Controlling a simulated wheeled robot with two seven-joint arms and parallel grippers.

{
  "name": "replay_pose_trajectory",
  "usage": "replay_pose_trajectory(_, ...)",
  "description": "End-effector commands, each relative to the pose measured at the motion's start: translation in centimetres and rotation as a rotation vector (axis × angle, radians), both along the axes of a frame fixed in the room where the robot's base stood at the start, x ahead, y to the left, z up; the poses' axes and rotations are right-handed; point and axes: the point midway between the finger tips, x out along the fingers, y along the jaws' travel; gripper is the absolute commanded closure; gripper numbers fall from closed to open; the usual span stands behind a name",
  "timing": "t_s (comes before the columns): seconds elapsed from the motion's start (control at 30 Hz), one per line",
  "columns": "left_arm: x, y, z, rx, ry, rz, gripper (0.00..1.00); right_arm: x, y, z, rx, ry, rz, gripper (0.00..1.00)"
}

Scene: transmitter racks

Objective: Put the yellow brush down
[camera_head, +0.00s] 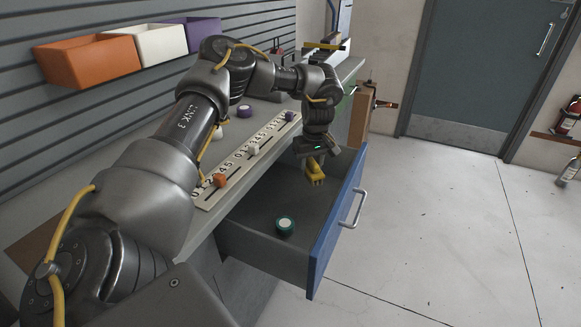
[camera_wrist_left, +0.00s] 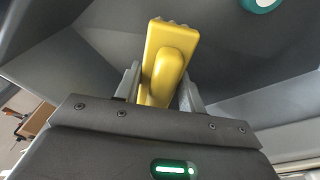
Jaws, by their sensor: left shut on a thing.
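The yellow brush (camera_head: 316,172) is in my left gripper (camera_head: 314,158), over the far end of the open drawer (camera_head: 262,243) in the head view. In the left wrist view the yellow brush (camera_wrist_left: 166,62) stands between the two fingers of my left gripper (camera_wrist_left: 160,90), which are shut on it. Grey drawer walls surround it there. I cannot tell whether the brush touches the drawer floor. My right gripper is not in view.
A green and white round item (camera_head: 285,225) lies in the drawer, and also shows in the wrist view (camera_wrist_left: 262,3). The drawer has a blue front (camera_head: 334,233). A numbered slider board (camera_head: 237,168) lies on the bench beside it. Orange, white and purple bins hang on the wall.

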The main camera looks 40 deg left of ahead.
Motion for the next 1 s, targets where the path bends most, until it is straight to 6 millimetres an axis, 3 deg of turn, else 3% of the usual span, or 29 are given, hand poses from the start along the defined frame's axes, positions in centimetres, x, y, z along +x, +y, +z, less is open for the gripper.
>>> replay_pose_trajectory(0.1,-0.1,0.0,-2.7,-0.001,0.003,0.001,0.82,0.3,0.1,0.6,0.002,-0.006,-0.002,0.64)
replay_pose_trajectory(0.23,-0.1,0.0,-4.4,0.000,0.003,0.000,0.82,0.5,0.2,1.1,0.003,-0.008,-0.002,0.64)
replay_pose_trajectory(0.5,0.0,0.0,-5.3,0.000,0.000,-0.001,0.82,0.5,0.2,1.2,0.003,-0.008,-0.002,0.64)
replay_pose_trajectory(0.77,-0.1,0.0,-8.6,0.001,0.002,0.000,0.82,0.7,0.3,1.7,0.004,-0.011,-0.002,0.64)
replay_pose_trajectory(1.0,0.0,0.0,-8.7,0.001,0.000,0.000,0.82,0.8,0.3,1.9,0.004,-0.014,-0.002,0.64)
